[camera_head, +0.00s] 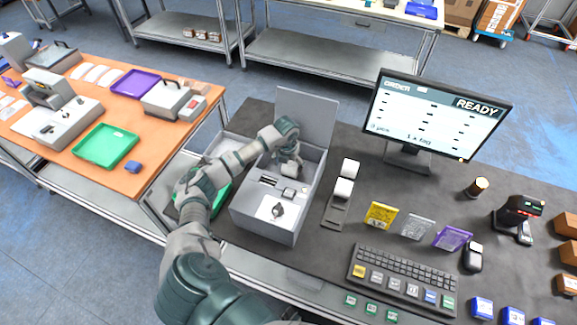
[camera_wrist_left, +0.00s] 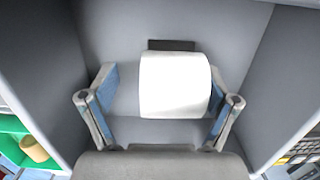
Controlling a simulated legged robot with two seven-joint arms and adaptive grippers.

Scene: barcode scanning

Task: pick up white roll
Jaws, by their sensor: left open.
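The white roll (camera_wrist_left: 175,85) sits inside the open grey box (camera_head: 265,222), against its back wall in the left wrist view. My left gripper (camera_head: 290,170) reaches down into the far part of the box. In the left wrist view its open fingers (camera_wrist_left: 163,76) stand on either side of the roll, with a gap visible on the left and the right finger close to the roll. In the head view the gripper hides this roll. My right gripper is not in view.
The box's raised lid (camera_head: 308,115) stands behind my gripper. Two other white rolls (camera_head: 344,188) sit on a grey holder right of the box. A monitor (camera_head: 435,115) and keyboard (camera_head: 402,280) are further right. A green tray (camera_head: 105,146) lies on the orange table (camera_head: 60,155).

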